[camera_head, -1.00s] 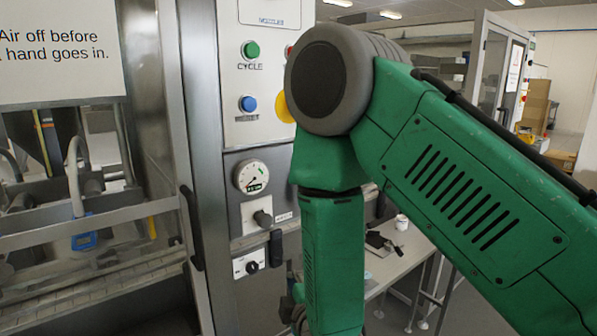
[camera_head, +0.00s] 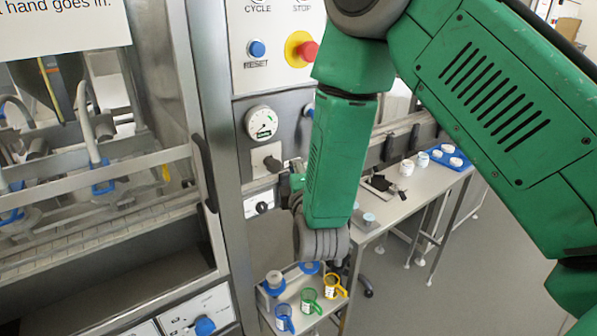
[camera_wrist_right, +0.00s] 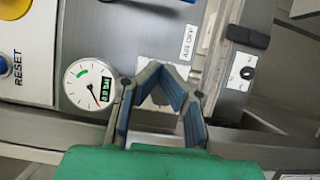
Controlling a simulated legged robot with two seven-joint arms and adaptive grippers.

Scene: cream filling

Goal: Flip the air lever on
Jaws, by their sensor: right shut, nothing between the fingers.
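The air lever (camera_head: 272,163) is on a pale plate on the machine's steel column, below a round pressure gauge (camera_head: 261,123). My right gripper (camera_head: 290,178) is right beside the lever and partly covers it. In the wrist view the right gripper (camera_wrist_right: 166,72) is shut and empty, its blue-padded fingers in front of the pale plate (camera_wrist_right: 155,98). A label (camera_wrist_right: 188,42) beside it reads AIR OFF. The gauge (camera_wrist_right: 90,85) is just left of the fingers. The lever itself is largely hidden there, and contact cannot be told. My left gripper is not in view.
A black handle (camera_wrist_right: 248,37) and black knob (camera_wrist_right: 248,73) sit right of the fingers. A blue RESET button (camera_head: 257,49) and red STOP button (camera_head: 308,51) are above. A shelf with coloured cups (camera_head: 311,300) is below; a table (camera_head: 400,205) stands right.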

